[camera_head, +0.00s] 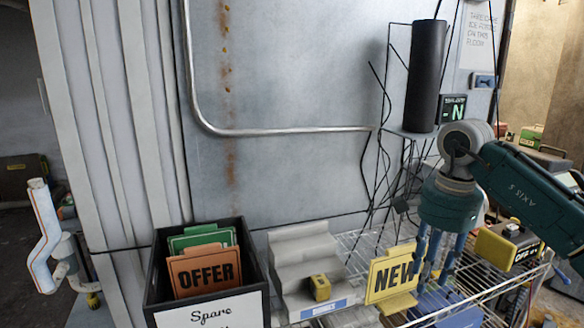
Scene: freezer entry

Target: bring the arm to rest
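My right gripper (433,262) hangs from the teal arm that enters at the right. Its blue fingers point down and look spread apart, with nothing visible held between them. A yellow "NEW" sign (389,272) stands just left of the fingers on a yellow foot. The fingers overlap its right edge in the picture; I cannot tell whether they touch it. My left gripper is not in view.
A black bin (155,286) holds an orange "OFFER" sign (204,271) and a green sign (201,238). A grey stepped stand (296,256) carries a small yellow block (319,287). A black cylinder (426,75) stands behind the arm. A yellow device (508,246) is at right on the wire rack (352,240).

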